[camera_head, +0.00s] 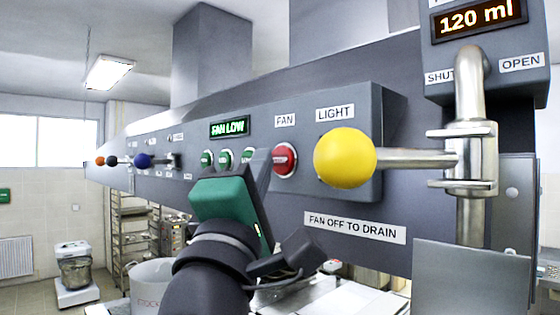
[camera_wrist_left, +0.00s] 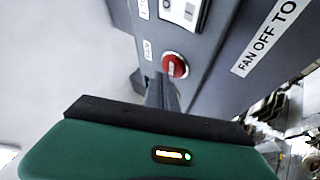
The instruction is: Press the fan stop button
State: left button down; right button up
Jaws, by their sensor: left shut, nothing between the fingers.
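The red fan stop button (camera_head: 286,160) sits on the grey hood panel under the FAN label, right of a row of green buttons (camera_head: 224,159). It also shows in the left wrist view (camera_wrist_left: 175,66), just beyond the fingertips. The display (camera_head: 229,127) above the green buttons reads FAN LOW. My left gripper (camera_head: 262,158), with a green body, is shut and empty. Its dark fingers point at the panel, close to the red button's left side in the head view. I cannot tell whether they touch it. My right gripper is not in view.
A yellow ball knob (camera_head: 345,158) on a metal lever juts out right of the button. A valve pipe (camera_head: 470,205) stands further right under a 120 ml display (camera_head: 479,19). A FAN OFF TO DRAIN sign (camera_head: 354,227) is below. Dark, orange and blue knobs (camera_head: 143,160) project at left.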

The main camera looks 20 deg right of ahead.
pick_arm(q)
jog(key=shift+d+r, duration=0.1)
jog(key=shift+d, duration=0.15)
jog(key=shift+w+d, duration=0.2)
jog(key=shift+d, duration=0.2)
dwell(0.7)
dwell(0.3)
jog(key=shift+s+a+b, duration=0.25)
jog(key=shift+a+b, duration=0.15)
jog(key=shift+a, duration=0.25)
jog(key=a+b, duration=0.1)
jog(key=s+a+b, duration=0.1)
jog(key=a, duration=0.1)
jog(key=a+b, duration=0.1)
jog(key=a, duration=0.1)
jog(key=shift+s, duration=0.4)
